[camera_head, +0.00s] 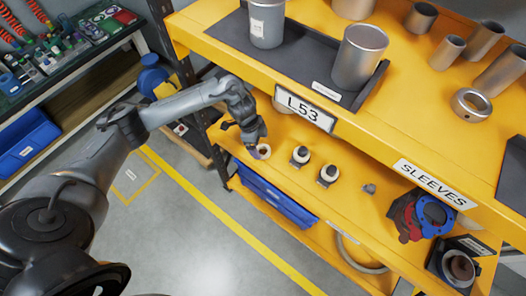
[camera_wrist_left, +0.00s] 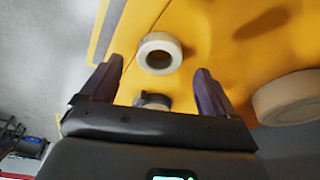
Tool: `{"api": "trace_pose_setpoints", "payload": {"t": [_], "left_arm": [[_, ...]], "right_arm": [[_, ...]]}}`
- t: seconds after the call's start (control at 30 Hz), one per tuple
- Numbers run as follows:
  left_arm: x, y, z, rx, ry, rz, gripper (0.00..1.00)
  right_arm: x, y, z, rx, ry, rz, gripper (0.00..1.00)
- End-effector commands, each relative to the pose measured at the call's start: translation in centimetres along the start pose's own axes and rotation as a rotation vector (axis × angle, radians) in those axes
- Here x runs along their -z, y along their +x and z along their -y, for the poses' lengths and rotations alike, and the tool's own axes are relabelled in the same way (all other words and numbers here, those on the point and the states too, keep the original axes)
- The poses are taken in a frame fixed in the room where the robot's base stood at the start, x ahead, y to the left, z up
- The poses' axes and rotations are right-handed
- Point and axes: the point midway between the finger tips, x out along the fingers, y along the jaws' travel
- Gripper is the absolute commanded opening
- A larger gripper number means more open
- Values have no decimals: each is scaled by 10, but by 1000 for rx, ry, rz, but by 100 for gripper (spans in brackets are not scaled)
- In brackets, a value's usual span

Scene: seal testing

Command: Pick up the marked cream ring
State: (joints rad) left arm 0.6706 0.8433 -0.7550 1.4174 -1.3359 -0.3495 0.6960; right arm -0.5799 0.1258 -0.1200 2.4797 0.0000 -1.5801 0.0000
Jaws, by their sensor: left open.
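A cream ring (camera_head: 263,151) lies on the lower yellow shelf at its left end; it also shows in the left wrist view (camera_wrist_left: 160,40). I cannot make out a mark on it. My left gripper (camera_head: 253,140) is right at this ring in the head view. In the left wrist view the gripper (camera_wrist_left: 158,70) has its two fingers spread, with the ring ahead between them and nothing held. Two more cream rings with dark parts, one at the left (camera_head: 301,154) and one at the right (camera_head: 328,173), sit further right on the shelf. My right gripper is not in view.
The yellow upper shelf (camera_head: 300,60) with its L53 label overhangs close behind the gripper and carries metal cylinders. A blue bin (camera_head: 275,199) sits below the lower shelf. Red and blue flanged parts (camera_head: 432,214) stand at the right. Bare shelf lies in front of the rings.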

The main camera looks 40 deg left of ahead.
Motion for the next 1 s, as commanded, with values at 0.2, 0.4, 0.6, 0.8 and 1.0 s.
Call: {"api": "trace_pose_setpoints", "payload": {"t": [0.2,0.4,0.6,0.8,1.0], "left_arm": [[0,30,-1,-2,1,-1,89],[1,36,0,0,2,-1,89],[0,36,0,0,2,-1,84],[0,36,0,0,2,-1,54],[1,36,0,1,2,-1,29]], "right_arm": [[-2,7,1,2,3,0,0],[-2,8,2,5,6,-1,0],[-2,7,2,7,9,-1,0],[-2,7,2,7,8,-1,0],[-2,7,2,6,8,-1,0]]}}
